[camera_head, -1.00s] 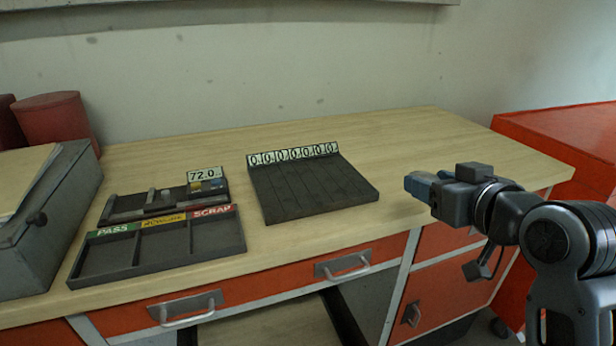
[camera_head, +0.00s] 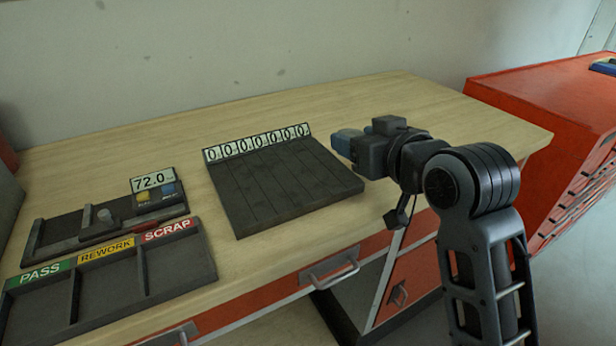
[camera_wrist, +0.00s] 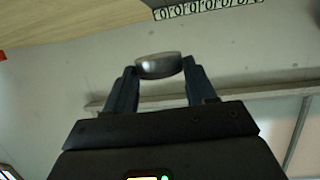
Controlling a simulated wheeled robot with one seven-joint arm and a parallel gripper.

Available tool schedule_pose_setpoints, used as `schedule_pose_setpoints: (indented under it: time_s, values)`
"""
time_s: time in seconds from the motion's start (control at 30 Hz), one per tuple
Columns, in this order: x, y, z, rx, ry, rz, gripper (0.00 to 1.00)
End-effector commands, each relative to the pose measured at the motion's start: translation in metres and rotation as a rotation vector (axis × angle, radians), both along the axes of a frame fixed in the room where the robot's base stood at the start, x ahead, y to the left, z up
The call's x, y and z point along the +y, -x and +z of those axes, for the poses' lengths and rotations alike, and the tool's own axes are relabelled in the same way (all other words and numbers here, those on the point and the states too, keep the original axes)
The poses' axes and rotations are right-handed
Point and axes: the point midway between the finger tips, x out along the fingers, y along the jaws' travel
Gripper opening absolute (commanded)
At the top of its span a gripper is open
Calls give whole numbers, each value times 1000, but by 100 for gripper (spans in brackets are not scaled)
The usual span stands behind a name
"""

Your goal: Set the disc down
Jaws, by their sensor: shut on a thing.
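My gripper (camera_head: 347,143) is at the right of the bench, level with the right edge of the dark slotted board and pointing left. In the wrist view my gripper (camera_wrist: 160,72) is shut on a grey metal disc (camera_wrist: 158,66), held between its two blue-grey fingertips. The disc cannot be made out in the head view. The dark board (camera_head: 283,188) has several lanes and a row of number plates (camera_head: 258,143) along its back. A sorting tray (camera_head: 109,280) with PASS, REWORK and SCRAP compartments lies at the left front; its visible compartments look empty.
A gauge stand (camera_head: 108,222) with a 72.0 display (camera_head: 153,180) sits behind the sorting tray. A red cabinet (camera_head: 550,105) stands at the right of the bench. The wooden bench top (camera_head: 350,100) is clear behind the slotted board.

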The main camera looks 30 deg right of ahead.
Motion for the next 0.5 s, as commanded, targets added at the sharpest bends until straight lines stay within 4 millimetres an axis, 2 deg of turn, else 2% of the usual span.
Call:
schedule_pose_setpoints:
  time_s: [0.1,0.23,0.5]
  values:
    - [25,-9,-15,2,0,6,11]
    - [46,-18,-29,1,2,4,11]
    - [64,-25,-43,-2,0,0,11]
